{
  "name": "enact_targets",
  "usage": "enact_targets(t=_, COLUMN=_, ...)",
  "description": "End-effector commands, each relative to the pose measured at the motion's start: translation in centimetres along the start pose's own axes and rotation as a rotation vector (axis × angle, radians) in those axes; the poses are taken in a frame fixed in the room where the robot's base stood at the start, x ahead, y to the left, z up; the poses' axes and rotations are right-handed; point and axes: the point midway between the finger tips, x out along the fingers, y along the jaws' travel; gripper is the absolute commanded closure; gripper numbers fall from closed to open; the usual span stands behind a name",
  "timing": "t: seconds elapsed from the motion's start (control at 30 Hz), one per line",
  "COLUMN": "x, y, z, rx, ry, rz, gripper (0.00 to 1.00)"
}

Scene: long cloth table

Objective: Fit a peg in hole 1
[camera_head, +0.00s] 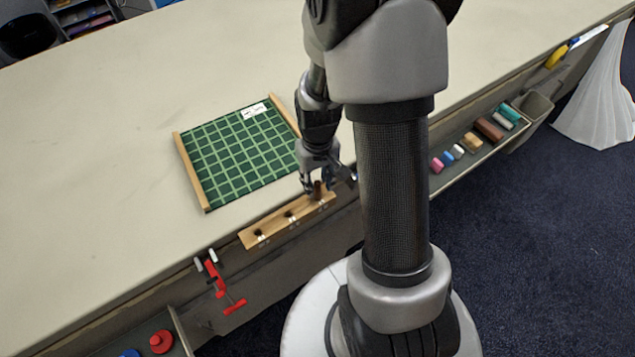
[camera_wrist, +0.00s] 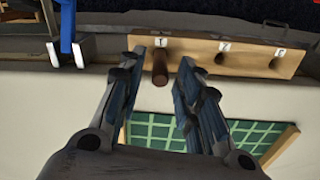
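The wooden hole board (camera_head: 275,226) lies along the table's near edge, and it also shows in the wrist view (camera_wrist: 197,56) with labels 1, 2 and 3. A brown peg (camera_wrist: 160,70) stands at the hole labelled 1, apparently seated in it; its depth is hard to tell. It shows small in the head view (camera_head: 318,188). Holes 2 (camera_wrist: 222,58) and 3 (camera_wrist: 275,64) look empty. My gripper (camera_wrist: 164,58) is open, one finger on each side of the peg, with visible gaps. In the head view my gripper (camera_head: 317,187) is over the board's right end.
A green gridded board (camera_head: 240,155) with wooden side rails lies behind the hole board. A red clamp (camera_head: 222,285) hangs at the table edge, and a blue clamp (camera_wrist: 66,28) is left of the board. A trough (camera_head: 470,160) holds several coloured pieces.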

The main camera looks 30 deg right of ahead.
Motion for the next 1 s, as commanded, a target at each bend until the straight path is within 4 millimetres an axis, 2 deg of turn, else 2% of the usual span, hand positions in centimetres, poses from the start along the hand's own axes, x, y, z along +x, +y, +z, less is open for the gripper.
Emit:
enact_targets(t=0.03, x=-1.6, y=0.0, z=-0.1, rx=0.0, ry=0.005, rz=0.001, gripper=0.68)
enact_targets(t=0.1, x=-3.3, y=0.0, z=-0.1, rx=0.0, ry=0.005, rz=0.001, gripper=0.68)
enact_targets(t=0.3, x=-7.3, y=0.0, z=-0.1, rx=0.0, ry=0.005, rz=0.001, gripper=0.68)
enact_targets(t=0.57, x=-10.0, y=-0.1, z=0.0, rx=-0.001, ry=0.005, rz=0.001, gripper=0.68)
enact_targets(t=0.67, x=-11.9, y=-0.7, z=0.2, rx=-0.009, ry=0.029, rz=0.005, gripper=0.68)
enact_targets(t=0.83, x=-17.9, y=-3.3, z=2.1, rx=-0.042, ry=0.122, rz=0.013, gripper=0.68)
enact_targets(t=1.0, x=-23.8, y=-6.0, z=6.3, rx=-0.08, ry=0.231, rz=0.01, gripper=0.68)
